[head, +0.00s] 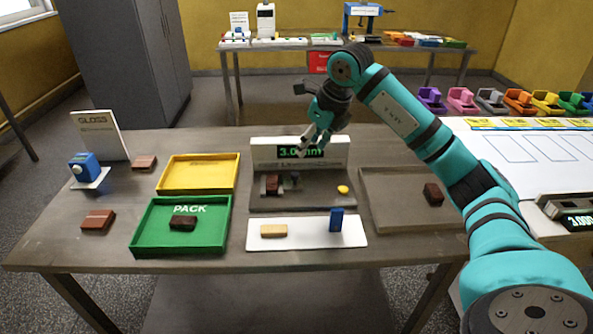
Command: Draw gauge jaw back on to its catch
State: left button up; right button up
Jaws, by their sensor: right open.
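The gauge is a grey-brown plate (315,204) with a white display housing (341,153) behind it, showing green digits partly covered by my gripper. On the plate's left part, small grey and brown pieces stand close together, among them what looks like the gauge jaw (295,178). I cannot tell whether it is on its catch. A yellow knob (343,189) is at the plate's right. My right gripper (308,147) is open and empty, above the gauge in front of the display, apart from the jaw. My left gripper is out of view.
A white mat (305,236) in front holds a tan bar (273,231) and an upright blue block (336,220). Left are a green PACK tray (139,243) and a yellow tray (197,173). A brown tray (390,213) with a dark piece (433,193) lies right, partly behind my arm.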

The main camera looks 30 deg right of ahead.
aim_at(297, 174)
jog(key=p+x, duration=0.1)
jog(key=x, duration=1)
jog(key=shift+w+a+f, duration=0.15)
jog(key=shift+w+f, duration=0.1)
jog(key=shift+c, duration=0.4)
grip_shut()
